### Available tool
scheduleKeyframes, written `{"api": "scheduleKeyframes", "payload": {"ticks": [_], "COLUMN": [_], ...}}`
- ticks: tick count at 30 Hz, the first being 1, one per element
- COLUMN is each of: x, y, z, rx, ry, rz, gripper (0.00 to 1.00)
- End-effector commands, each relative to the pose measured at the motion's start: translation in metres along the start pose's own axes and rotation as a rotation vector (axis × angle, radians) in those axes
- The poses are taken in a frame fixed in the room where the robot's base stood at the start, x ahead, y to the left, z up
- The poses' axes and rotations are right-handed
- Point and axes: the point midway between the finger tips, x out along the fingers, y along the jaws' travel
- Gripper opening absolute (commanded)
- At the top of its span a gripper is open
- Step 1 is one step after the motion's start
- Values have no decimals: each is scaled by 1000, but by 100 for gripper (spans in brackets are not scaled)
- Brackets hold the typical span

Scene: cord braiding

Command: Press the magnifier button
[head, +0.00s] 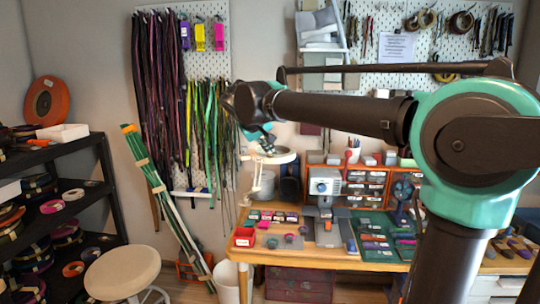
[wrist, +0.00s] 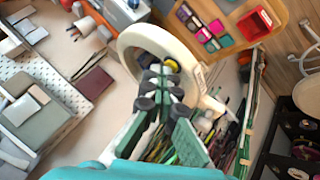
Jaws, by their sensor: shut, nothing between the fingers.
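The magnifier (head: 280,158) is a white ring-shaped head on an arm at the left end of the workbench. In the wrist view its thick white ring (wrist: 128,42) fills the upper middle, with a small pale label on its right side. A small round yellow spot (wrist: 173,65) shows by the fingertips; I cannot tell whether it is the magnifier button. My gripper (head: 264,143) is just above the ring in the head view. In the wrist view my gripper (wrist: 160,74) is shut and empty, its tips overlapping the ring's opening. I cannot tell whether they touch.
The wooden workbench (head: 290,258) holds a red bin (head: 244,237), a grey machine (head: 325,190) and several small colored blocks. Cords hang on the pegboard behind. A black shelf (head: 92,160) and a stool (head: 122,272) stand at left. Tall wrapped poles (head: 160,195) lean on the wall.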

Motion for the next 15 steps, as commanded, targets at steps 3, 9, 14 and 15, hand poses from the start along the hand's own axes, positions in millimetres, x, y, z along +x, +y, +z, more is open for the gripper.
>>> {"api": "scheduleKeyframes", "payload": {"ticks": [3, 9, 14, 15], "x": [-2, -9, -11, -11], "y": [2, 7, 8, 8], "z": [-2, -6, -8, -8], "rx": [0, 0, 0, 0], "ry": [0, 0, 0, 0], "rz": [0, 0, 0, 0], "gripper": [0, 0, 0, 0]}}
